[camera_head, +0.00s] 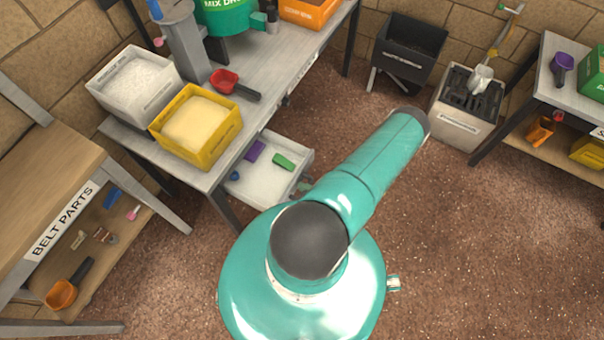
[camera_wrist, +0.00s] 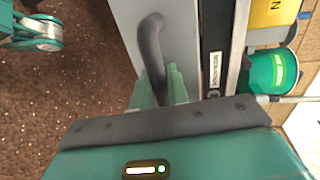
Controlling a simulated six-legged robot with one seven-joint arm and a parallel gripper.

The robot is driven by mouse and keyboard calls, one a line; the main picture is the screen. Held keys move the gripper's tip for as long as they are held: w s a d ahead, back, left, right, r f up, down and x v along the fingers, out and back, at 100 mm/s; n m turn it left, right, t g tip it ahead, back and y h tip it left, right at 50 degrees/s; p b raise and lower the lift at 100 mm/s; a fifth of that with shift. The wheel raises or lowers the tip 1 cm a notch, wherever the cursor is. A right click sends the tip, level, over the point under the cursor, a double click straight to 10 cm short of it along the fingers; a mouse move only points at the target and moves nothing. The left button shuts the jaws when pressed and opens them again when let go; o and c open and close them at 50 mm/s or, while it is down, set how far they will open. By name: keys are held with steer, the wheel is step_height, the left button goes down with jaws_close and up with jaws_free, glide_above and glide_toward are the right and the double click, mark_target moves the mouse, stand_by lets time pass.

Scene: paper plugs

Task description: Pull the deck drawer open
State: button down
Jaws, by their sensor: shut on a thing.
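The deck drawer (camera_head: 250,191) is a white tray sticking out from under the grey workbench (camera_head: 222,165) in the head view. It stands partly open, and its inside shows. A purple block (camera_head: 255,151), a green piece (camera_head: 284,162) and a small blue piece (camera_head: 234,176) lie in it. In the wrist view, its dark curved handle (camera_wrist: 151,38) stands on the light grey drawer front (camera_wrist: 186,40). My gripper (camera_wrist: 160,84) is shut on the handle, with a green finger on each side. In the head view my arm hides most of the gripper and handle.
A white bin (camera_head: 133,84) and a yellow bin (camera_head: 196,124) stand on the workbench, with a red scoop (camera_head: 225,82) beside them. A wooden table (camera_head: 45,170) is at left. Brown floor (camera_head: 480,240) is clear at right.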

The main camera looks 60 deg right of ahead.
steer(key=c, duration=1.4)
jaws_free()
steer(key=v, duration=1.3)
steer(key=shift+s, duration=0.4)
steer(key=shift+r, duration=0.1)
